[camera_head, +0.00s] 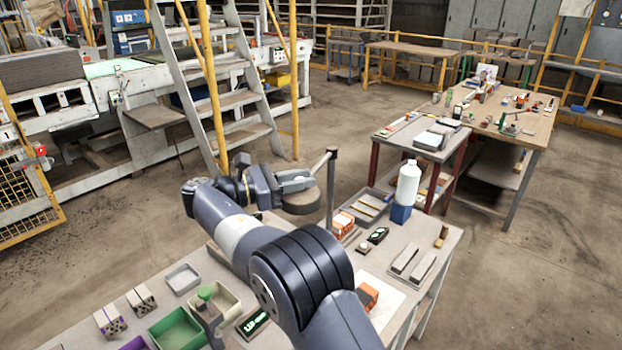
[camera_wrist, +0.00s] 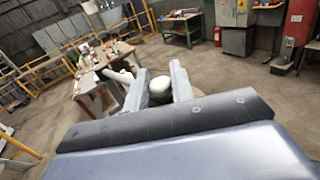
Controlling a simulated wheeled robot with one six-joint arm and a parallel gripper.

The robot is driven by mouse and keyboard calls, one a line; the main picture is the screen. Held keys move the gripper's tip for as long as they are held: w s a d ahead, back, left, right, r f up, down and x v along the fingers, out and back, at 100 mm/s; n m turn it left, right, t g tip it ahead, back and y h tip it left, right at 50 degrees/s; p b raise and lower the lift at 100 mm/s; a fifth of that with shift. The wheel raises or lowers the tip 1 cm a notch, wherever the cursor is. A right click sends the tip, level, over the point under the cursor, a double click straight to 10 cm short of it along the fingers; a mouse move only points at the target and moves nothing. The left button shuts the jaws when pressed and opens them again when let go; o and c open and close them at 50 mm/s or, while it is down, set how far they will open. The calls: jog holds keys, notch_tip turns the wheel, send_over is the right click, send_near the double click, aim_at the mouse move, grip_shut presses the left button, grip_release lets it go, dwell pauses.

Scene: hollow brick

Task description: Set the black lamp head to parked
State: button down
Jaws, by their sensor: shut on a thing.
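The black lamp's upright post (camera_head: 330,185) stands at the back of the near bench, with a short arm (camera_head: 319,162) reaching left from its top. The dark round lamp head (camera_head: 303,204) hangs below and to the left of that arm. My gripper (camera_head: 298,180) is at the top of the head and shut on it. In the wrist view the two pale fingers of my gripper (camera_wrist: 160,78) stand either side of a whitish rounded piece (camera_wrist: 160,87).
Grey bars (camera_head: 412,263), a green bin (camera_head: 176,331) and small trays crowd the near bench (camera_head: 440,240).

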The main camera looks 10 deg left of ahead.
jog(key=shift+w+a+g, duration=0.1)
jog(key=shift+a+g, duration=0.2)
dwell(0.4)
jog(key=c, duration=1.3)
grip_release()
notch_tip(320, 180, up, 10)
jog(key=shift+c, duration=0.5)
